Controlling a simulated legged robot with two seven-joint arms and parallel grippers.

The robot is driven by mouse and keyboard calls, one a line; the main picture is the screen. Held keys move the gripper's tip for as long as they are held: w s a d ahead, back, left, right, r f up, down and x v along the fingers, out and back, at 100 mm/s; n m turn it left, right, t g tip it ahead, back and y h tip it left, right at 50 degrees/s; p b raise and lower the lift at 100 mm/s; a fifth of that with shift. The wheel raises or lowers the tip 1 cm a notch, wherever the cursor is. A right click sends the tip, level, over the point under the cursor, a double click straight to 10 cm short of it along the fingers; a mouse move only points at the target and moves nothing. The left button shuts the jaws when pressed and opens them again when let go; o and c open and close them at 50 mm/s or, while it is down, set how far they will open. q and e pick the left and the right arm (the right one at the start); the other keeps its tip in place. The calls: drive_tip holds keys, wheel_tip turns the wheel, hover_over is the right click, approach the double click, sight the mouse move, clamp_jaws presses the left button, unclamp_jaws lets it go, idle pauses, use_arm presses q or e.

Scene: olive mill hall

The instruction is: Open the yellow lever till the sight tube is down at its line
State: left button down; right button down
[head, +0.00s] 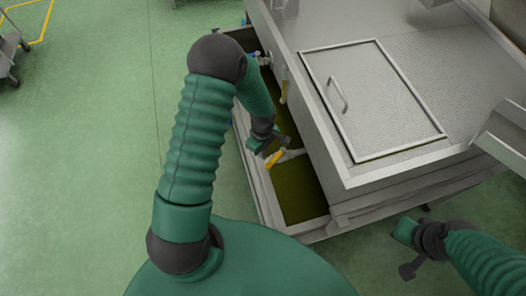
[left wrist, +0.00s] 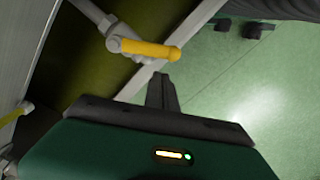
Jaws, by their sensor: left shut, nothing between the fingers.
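A yellow lever (head: 275,158) sits on a grey valve pipe in the trough beside the steel tank. In the left wrist view the same lever (left wrist: 150,49) lies crosswise just beyond the fingertips. My left gripper (head: 256,149) is close beside this lever in the head view. Its dark fingers (left wrist: 160,78) are together and empty; I cannot tell whether they touch the lever. A second yellow lever (head: 283,92) is farther back along the tank. I cannot make out the sight tube or its line. My right gripper (head: 407,257) is low at the right, away from the levers; its finger opening is unclear.
The steel tank (head: 315,120) has a framed mesh lid (head: 375,100) with a handle. The trough's pale rim (head: 262,190) runs along the tank's left side, with dark olive liquid or floor inside. Green floor is open at the left; a cart (head: 10,50) stands far left.

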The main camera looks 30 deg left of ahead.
sight(276, 158)
use_arm(q)
drive_tip(key=f+b, duration=0.1)
drive_tip(key=d+f+b, duration=0.1)
drive_tip(key=f, duration=0.1)
drive_tip(key=shift+d+f, duration=0.1)
drive_tip(key=shift+f, duration=0.05)
idle(0.6)
drive_tip(key=shift+d, duration=0.1)
idle(2.0)
drive_tip(key=shift+s+d, duration=0.2)
drive_tip(key=shift+d, duration=0.9)
drive_tip(key=shift+s+d, duration=0.15)
drive_tip(key=shift+d, duration=0.95)
idle(2.6)
